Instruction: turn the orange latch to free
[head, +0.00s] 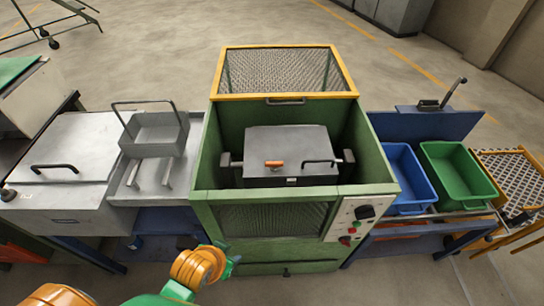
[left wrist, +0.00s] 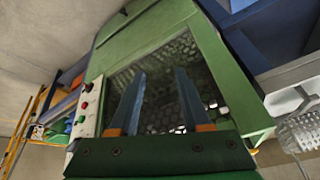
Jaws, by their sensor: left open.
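The orange latch (head: 274,163) lies across the top of a grey lidded box (head: 291,143) inside the green furnace housing (head: 205,150). A black bar handle (head: 318,162) sits to its right on the same lid. My left gripper (head: 229,261) is low in front of the housing, below the mesh front panel (head: 272,218), well apart from the latch. In the left wrist view its two fingers (left wrist: 160,73) are spread with nothing between them, facing the mesh panel (left wrist: 165,85). The latch is not visible in that view. My right gripper is not in view.
A raised mesh guard with a yellow frame (head: 282,72) stands behind the box. A control panel (head: 355,218) is at the housing's front right. A grey basket (head: 155,132) stands left; blue (head: 408,180) and green (head: 455,175) bins stand right. The housing's front wall lies between gripper and latch.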

